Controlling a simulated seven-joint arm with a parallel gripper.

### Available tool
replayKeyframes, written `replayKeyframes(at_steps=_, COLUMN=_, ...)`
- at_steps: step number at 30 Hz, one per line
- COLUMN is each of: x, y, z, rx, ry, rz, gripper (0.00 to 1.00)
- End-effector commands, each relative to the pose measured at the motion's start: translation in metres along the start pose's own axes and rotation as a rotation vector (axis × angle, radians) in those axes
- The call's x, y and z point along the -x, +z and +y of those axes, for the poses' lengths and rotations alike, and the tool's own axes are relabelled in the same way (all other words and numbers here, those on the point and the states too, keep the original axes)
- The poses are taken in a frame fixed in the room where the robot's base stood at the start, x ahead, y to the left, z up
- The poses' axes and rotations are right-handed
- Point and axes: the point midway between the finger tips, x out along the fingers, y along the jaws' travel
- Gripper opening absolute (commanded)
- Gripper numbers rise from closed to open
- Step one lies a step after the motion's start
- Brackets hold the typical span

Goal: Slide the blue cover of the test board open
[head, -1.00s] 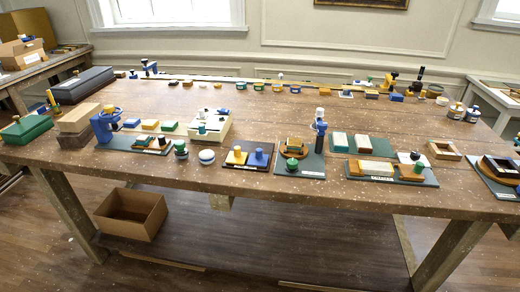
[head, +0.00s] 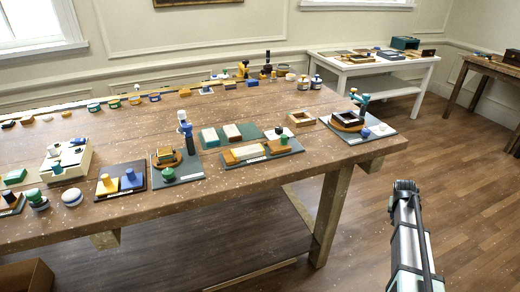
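Several small boards stand along the front of the wooden workbench (head: 235,205). A dark board (head: 120,191) at the front carries a yellow block and a blue block (head: 132,179), each with a knob on top. I cannot tell for sure whether this is the test board or whether the blue block is its cover. A cream box (head: 70,163) to its left also has a small blue part on top. My gripper (head: 404,187) is at the right, off the bench's right end and well away from these boards. Its fingers are too small and dark to read.
A board with a blue-green upright fixture (head: 358,121) sits at the bench's right corner. Other boards with blocks (head: 260,150) stand mid-bench. A white side table (head: 375,65) is at the back right. The floor (head: 450,150) around my arm is clear.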

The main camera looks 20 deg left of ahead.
Motion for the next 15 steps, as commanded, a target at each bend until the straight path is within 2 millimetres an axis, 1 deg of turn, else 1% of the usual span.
replayKeyframes(at_steps=1, x=0.014, y=-0.027, z=0.004, rx=-0.006, ry=0.006, rz=0.034, gripper=0.50)
replayKeyframes(at_steps=3, x=0.035, y=-0.056, z=0.011, rx=-0.014, ry=0.016, rz=0.076, gripper=0.50)
replayKeyframes(at_steps=5, x=0.053, y=-0.080, z=0.016, rx=-0.021, ry=0.024, rz=0.112, gripper=0.50)
replayKeyframes(at_steps=6, x=0.066, y=-0.095, z=0.020, rx=-0.026, ry=0.030, rz=0.136, gripper=0.50)
replayKeyframes(at_steps=8, x=0.086, y=-0.118, z=0.026, rx=-0.034, ry=0.037, rz=0.172, gripper=0.50)
replayKeyframes(at_steps=9, x=0.100, y=-0.133, z=0.029, rx=-0.038, ry=0.042, rz=0.196, gripper=0.50)
replayKeyframes(at_steps=11, x=0.121, y=-0.154, z=0.035, rx=-0.044, ry=0.049, rz=0.230, gripper=0.50)
replayKeyframes(at_steps=12, x=0.135, y=-0.167, z=0.037, rx=-0.046, ry=0.053, rz=0.251, gripper=0.50)
replayKeyframes(at_steps=14, x=0.156, y=-0.185, z=0.039, rx=-0.049, ry=0.056, rz=0.281, gripper=0.50)
replayKeyframes(at_steps=15, x=0.170, y=-0.196, z=0.039, rx=-0.049, ry=0.058, rz=0.300, gripper=0.50)
